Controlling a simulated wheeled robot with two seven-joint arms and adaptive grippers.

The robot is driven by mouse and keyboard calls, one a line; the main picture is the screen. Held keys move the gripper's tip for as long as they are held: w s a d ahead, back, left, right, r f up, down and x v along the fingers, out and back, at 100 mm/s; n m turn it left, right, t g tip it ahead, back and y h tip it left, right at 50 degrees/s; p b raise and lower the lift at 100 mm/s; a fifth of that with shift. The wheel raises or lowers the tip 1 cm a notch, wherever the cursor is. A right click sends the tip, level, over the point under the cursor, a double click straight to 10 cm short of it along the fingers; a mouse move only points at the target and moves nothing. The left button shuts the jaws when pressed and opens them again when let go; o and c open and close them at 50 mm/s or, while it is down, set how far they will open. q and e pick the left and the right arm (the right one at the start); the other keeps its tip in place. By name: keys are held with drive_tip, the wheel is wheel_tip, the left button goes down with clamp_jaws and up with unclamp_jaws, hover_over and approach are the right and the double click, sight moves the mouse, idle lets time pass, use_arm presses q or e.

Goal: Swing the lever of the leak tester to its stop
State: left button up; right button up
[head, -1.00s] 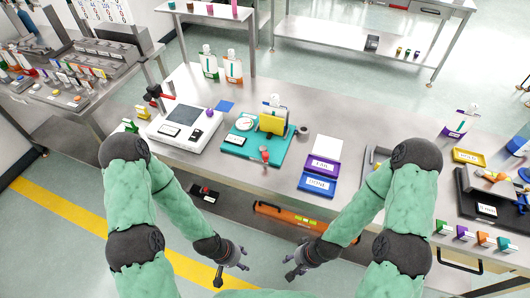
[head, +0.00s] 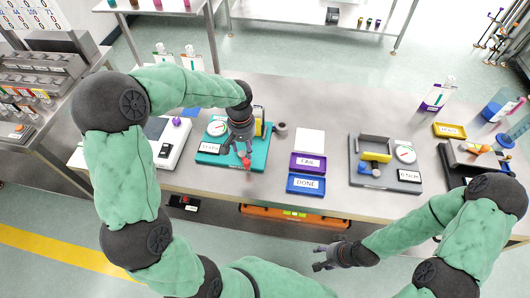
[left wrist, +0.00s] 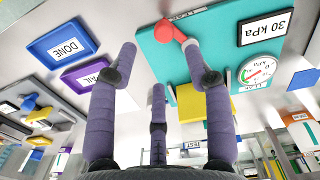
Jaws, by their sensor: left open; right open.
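The leak tester is a teal base (head: 260,161) on the table, with a round gauge (head: 217,128) and a yellow block (head: 259,115), partly hidden behind my left arm. Its red lever (head: 246,163) stands at the front of the base. In the left wrist view the red lever (left wrist: 168,32) lies near the right fingertip; I cannot tell whether they touch. The teal base (left wrist: 160,62) and a 30 kPa label (left wrist: 266,28) also show there. My left gripper (head: 240,148) is open and reaches down over the lever. My right gripper (head: 322,258) is open and empty in front of the table.
Purple FAIL (head: 308,170) and blue DONE (head: 306,192) trays lie between the testers. A white device (head: 181,148) stands left of the teal base.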

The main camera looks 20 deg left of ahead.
sight(246, 162)
use_arm(q)
drive_tip(key=f+b, duration=0.1)
drive_tip(key=f, duration=0.4)
drive_tip(key=f+b, duration=0.1)
drive_tip(key=f, duration=0.4)
drive_tip(key=shift+w+a+b, duration=0.15)
drive_tip(key=shift+w+b, duration=0.05)
drive_tip(key=shift+b, duration=0.15)
drive_tip(key=shift+r, duration=0.1)
drive_tip(key=shift+c, duration=0.3)
clamp_jaws()
